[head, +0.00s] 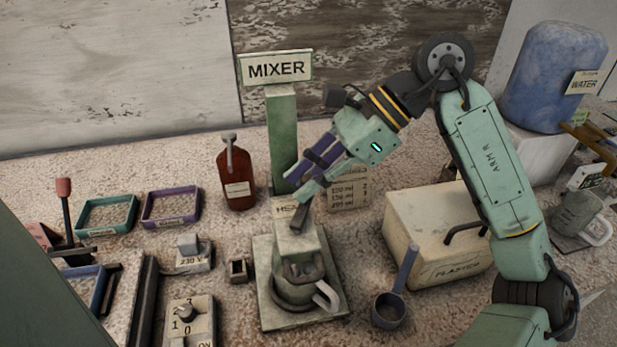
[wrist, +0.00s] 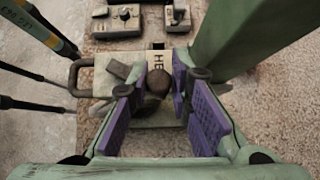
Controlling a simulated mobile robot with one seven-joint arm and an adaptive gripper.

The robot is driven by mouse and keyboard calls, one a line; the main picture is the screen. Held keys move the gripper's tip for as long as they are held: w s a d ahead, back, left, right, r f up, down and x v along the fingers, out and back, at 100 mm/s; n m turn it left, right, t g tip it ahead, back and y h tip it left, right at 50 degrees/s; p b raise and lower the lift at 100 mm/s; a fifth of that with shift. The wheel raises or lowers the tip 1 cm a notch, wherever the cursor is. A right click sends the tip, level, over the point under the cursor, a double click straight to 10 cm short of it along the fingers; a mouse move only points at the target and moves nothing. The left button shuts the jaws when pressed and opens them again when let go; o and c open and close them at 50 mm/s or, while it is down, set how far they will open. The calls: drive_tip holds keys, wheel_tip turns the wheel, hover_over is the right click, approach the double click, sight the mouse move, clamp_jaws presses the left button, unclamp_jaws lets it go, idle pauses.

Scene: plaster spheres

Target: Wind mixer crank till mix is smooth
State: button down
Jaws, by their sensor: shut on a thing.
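The mixer has a green column (head: 283,140) with a MIXER sign (head: 276,68) and a pale head (head: 291,238) over a base plate (head: 267,310). A metal mixing cup (head: 300,290) with a pale handle stands on the base under the head. My gripper (head: 306,190) reaches down to the top of the head from the right. The rest of the crank is mostly hidden. The cup's contents are too dark to judge.
A plaster box (head: 440,235) and a scoop (head: 391,308) stand to the right, with a blue water tank (head: 553,75) behind. A brown bottle (head: 236,175) stands left of the column. A dial box (head: 189,322) and small trays (head: 172,207) lie farther left.

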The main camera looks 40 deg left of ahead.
drive_tip(key=shift+s+a+f+n+g+h+b, duration=0.2)
drive_tip(key=shift+n+g+h+b, duration=0.1)
drive_tip(key=shift+n+b, duration=0.25)
drive_tip(key=shift+a+r+n, duration=0.1)
drive_tip(key=shift+a+n, duration=0.05)
drive_tip(key=shift+n, duration=0.1)
drive_tip(key=shift+r, duration=0.1)
drive_tip(key=c, duration=1.8)
unclamp_jaws()
